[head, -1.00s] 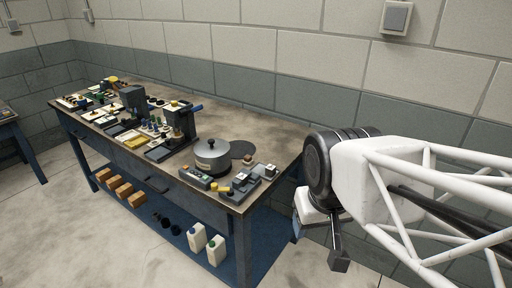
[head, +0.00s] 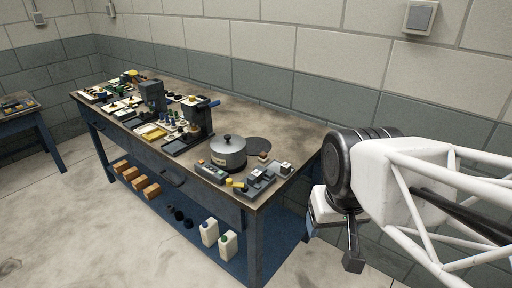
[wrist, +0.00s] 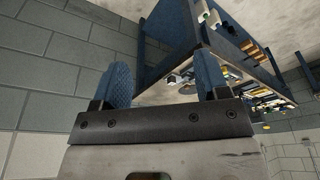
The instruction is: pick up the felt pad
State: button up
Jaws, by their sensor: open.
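I cannot single out the felt pad with certainty. A flat dark round disc (head: 259,143) lies on the workbench behind a grey lidded pot (head: 229,155); I cannot tell whether it is felt. My gripper (wrist: 165,84) is open and empty, its two blue ridged fingers apart in the wrist view. In the head view it hangs off the right end of the bench, clear of the things on it, and its fingers are only partly visible.
The long workbench (head: 262,101) carries many small tools and a dark press (head: 199,118) left of the pot. Its lower shelf holds orange blocks (head: 136,180) and white bottles (head: 209,233). A block wall (head: 300,60) stands behind. The floor in front is clear.

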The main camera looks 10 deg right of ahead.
jog(key=shift+w, duration=0.1)
jog(key=n+g, duration=0.3)
jog(key=n, duration=0.6)
send_over(263, 153)
jog(key=f, duration=1.4)
jog(key=shift+s+d+f, duration=0.15)
jog(key=shift+s, duration=0.1)
jog(key=shift+w+f, duration=0.35)
jog(key=shift+f, duration=1.25)
